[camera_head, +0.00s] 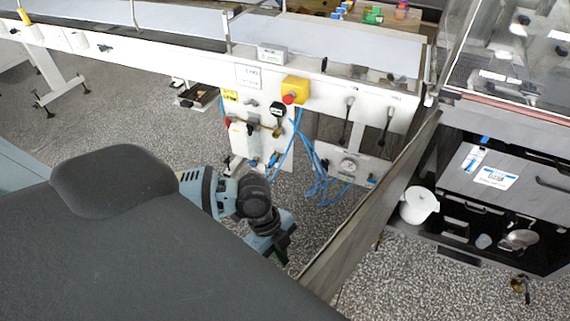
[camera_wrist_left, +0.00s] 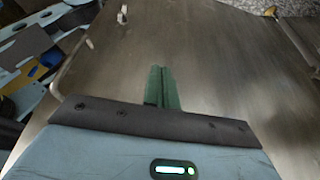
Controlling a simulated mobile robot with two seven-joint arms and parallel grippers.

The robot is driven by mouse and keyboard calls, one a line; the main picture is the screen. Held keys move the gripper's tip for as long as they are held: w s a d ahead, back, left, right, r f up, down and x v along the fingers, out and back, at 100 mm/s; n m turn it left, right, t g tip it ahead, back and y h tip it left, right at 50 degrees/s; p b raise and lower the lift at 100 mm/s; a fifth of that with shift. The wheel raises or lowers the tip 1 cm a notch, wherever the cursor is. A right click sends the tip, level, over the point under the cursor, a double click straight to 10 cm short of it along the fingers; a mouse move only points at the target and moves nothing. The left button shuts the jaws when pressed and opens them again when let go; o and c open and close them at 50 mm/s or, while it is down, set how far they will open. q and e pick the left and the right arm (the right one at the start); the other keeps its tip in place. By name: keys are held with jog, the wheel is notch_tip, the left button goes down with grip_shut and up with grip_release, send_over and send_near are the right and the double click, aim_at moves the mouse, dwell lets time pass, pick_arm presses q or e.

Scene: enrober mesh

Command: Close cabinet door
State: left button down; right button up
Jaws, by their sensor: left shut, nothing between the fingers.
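The grey metal cabinet door (camera_head: 375,210) stands open and is seen nearly edge-on, running from the cabinet (camera_head: 505,170) at the right toward the bottom middle. In the left wrist view a broad grey metal panel, apparently the door (camera_wrist_left: 225,75), fills most of the picture. My left gripper (camera_head: 284,257) is low, left of the door's near end. Its green fingers (camera_wrist_left: 163,88) are shut with nothing between them and point toward the panel. I cannot tell whether they touch it. My right gripper is not in view.
A white pot (camera_head: 419,206) and metal cookware (camera_head: 519,239) are in the open lower cabinet. A long white machine (camera_head: 340,95) with blue hoses (camera_head: 318,180) stands behind my left arm. A small brass-coloured item (camera_head: 520,287) is at the lower right. Speckled floor shows between them.

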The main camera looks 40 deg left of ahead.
pick_arm(q)
jog(key=d+f, duration=0.6)
jog(key=shift+s+d+f+p, duration=0.25)
jog(key=shift+d+p, duration=0.05)
jog(key=shift+d, duration=0.05)
jog(key=shift+d, duration=0.1)
